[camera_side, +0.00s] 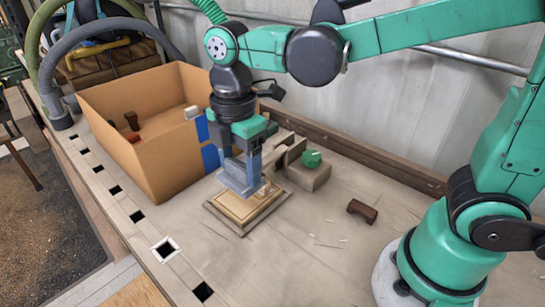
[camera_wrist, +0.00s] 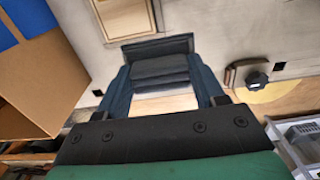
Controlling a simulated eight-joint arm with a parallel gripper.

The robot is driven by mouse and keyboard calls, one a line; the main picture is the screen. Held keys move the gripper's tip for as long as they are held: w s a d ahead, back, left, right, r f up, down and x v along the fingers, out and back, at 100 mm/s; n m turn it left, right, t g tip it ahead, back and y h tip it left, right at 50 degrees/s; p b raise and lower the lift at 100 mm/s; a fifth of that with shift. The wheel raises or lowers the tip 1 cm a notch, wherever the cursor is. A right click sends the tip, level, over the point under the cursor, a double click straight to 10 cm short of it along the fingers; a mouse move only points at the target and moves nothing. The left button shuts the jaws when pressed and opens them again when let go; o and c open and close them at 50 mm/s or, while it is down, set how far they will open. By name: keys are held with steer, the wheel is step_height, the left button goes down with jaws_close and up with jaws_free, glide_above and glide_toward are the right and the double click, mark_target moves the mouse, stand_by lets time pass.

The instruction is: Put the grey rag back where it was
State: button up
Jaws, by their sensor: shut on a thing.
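My gripper (camera_side: 243,183) points down over a square wooden panel (camera_side: 232,226) on the bench, in the side view. In the wrist view, its two dark blue fingers are shut on a dark grey folded thing (camera_wrist: 160,66), which looks like the grey rag. In the side view the fingers mostly hide the rag, and I cannot tell whether it touches the panel.
An open cardboard box (camera_side: 165,170) with blue tape and brown items inside stands left of my gripper. A grey block (camera_side: 310,178) with a green knob (camera_side: 312,158) sits close on the right. A small brown block (camera_side: 362,210) lies farther right. The front bench is clear.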

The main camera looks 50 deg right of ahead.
step_height(320, 180, up, 7)
glide_above(253, 288)
step_height(253, 288, down, 19)
steer(key=shift+f, duration=0.1)
stand_by(0.4)
steer(key=o, duration=1.3)
steer(key=shift+f, duration=0.15)
steer(key=shift+o, duration=0.2)
